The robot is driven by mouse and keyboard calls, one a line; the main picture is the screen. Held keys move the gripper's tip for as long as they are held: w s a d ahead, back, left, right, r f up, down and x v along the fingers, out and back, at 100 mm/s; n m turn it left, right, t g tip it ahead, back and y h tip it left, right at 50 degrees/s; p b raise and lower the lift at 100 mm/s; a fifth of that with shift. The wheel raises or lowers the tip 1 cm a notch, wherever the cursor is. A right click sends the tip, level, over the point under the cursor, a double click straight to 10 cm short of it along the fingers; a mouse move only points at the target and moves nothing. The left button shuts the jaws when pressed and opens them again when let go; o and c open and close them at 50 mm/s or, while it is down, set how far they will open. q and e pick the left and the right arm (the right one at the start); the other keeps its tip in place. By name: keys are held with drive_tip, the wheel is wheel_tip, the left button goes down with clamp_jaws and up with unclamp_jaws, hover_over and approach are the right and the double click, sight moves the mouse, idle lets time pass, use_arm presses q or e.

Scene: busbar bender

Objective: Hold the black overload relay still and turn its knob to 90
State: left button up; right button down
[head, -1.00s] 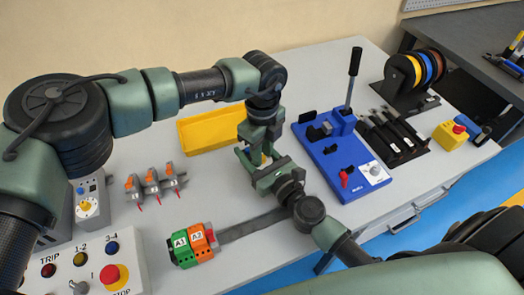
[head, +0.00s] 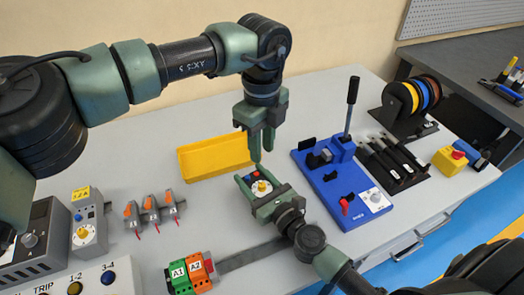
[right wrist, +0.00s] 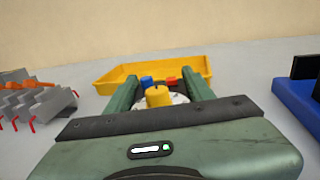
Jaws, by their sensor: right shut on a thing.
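The black overload relay (head: 252,178) stands between the fingers of my right gripper (head: 259,184), which is shut on it. Its yellow knob (head: 261,187) sits on a white dial, with a red and a blue button beside it. In the right wrist view the yellow knob (right wrist: 158,96) rises between the two fingers (right wrist: 160,92); the relay's lower body is hidden by the gripper. My left gripper (head: 262,157) points down just above the relay, apart from the knob. Its fingers are seen close together, and their gap is unclear. The knob's scale is too small to read.
A yellow tray (head: 188,166) lies behind the relay. A blue bender (head: 325,190) with an upright lever stands to the right. Orange-and-grey parts (head: 151,205), green and orange blocks (head: 180,284) marked A1 and A2, and a grey bar (head: 245,256) lie left and in front.

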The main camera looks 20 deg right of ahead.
drive_tip(key=shift+c, duration=2.4)
unclamp_jaws()
